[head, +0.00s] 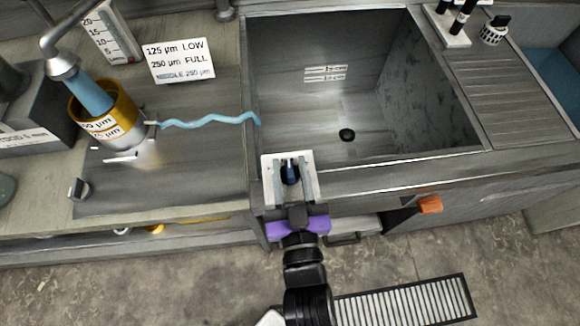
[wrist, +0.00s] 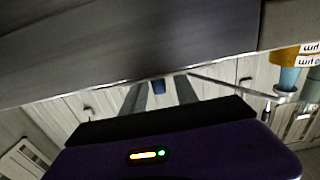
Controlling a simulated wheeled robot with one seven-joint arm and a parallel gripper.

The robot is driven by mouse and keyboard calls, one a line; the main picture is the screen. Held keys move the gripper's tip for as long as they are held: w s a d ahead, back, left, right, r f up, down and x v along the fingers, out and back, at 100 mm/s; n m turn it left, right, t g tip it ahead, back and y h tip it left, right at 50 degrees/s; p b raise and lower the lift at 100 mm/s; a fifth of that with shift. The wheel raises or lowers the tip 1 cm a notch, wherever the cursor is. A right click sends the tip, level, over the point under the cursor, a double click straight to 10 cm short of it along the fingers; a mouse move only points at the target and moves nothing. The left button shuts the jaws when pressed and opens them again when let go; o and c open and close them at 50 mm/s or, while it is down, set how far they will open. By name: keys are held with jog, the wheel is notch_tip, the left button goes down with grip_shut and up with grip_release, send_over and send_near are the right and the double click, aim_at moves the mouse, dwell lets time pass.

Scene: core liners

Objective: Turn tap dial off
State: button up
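A bent metal tap (head: 62,65) at the upper left runs blue water into a brass cup (head: 125,130). A small metal dial (head: 78,188) sits on the counter's front left, below the cup. It is the likely tap dial; its setting is unclear. My gripper (head: 290,168) is at the sink's front edge, well right of the dial and apart from it. Its fingers are spread. A small dark blue piece shows between them, also in the wrist view (wrist: 158,87); I cannot tell what it is. The brass cup also shows at the wrist view's right (wrist: 290,55).
A wavy blue stream (head: 210,120) runs from the cup to the sink (head: 300,110). A label card (head: 180,60) and a scale gauge (head: 110,35) stand behind the cup. An orange handle (head: 430,204) projects from the sink front. The counter between dial and gripper looks clear.

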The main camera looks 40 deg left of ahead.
grip_shut()
